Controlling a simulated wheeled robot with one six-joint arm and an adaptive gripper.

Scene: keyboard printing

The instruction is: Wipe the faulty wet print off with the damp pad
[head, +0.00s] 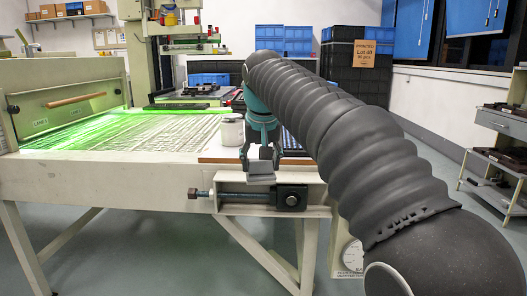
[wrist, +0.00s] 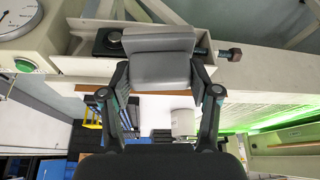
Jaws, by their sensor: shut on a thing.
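My gripper (head: 262,158) is shut on a grey block-shaped pad (head: 260,179). In the wrist view, the two fingers of my gripper (wrist: 161,78) hold the pad (wrist: 158,70) at its left and right sides. The pad hangs at the front edge of the machine bench, in front of the white fixture with the dark screw clamp (head: 250,198). I cannot tell whether it touches anything. No wet print can be made out in either view. Dark keyboard-like rows (head: 292,142) show partly behind my arm.
A white jar (head: 231,130) stands on the bench just left of my gripper; it also shows in the wrist view (wrist: 183,121). A green-lit slatted bed (head: 120,130) fills the left. A dial scale (head: 350,258) stands low at right. A shelf unit (head: 497,125) stands far right.

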